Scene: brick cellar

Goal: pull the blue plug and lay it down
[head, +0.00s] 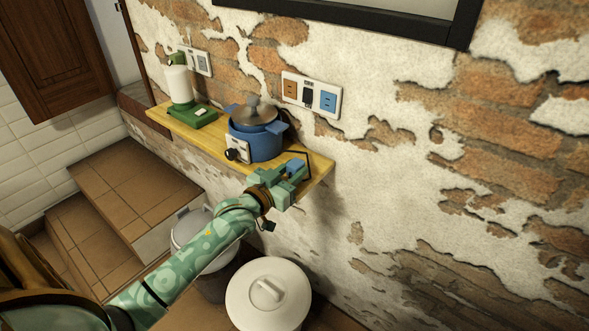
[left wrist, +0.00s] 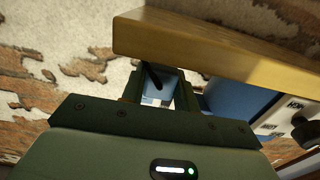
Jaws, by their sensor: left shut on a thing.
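My left gripper (head: 289,176) is shut on the blue plug (head: 295,164), at the right end of the wooden shelf. I cannot tell whether the plug touches the shelf. A thin black cable shows beside the plug. In the left wrist view the blue plug (left wrist: 158,88) sits between the fingers of my left gripper (left wrist: 160,92), with a dark strip across it. The wall socket plate (head: 312,95) is above and behind, with an orange, a dark and a blue socket (head: 328,101). The blue socket's face shows uncovered. My right gripper is in neither view.
On the shelf (head: 316,172) stand a blue lidded pot (head: 263,146), left of my gripper, and a green-based paper roll holder (head: 190,112). The shelf edge (left wrist: 190,50) lies close to the gripper. Two lidded bins (head: 268,300) stand below; tiled steps (head: 125,180) are at left.

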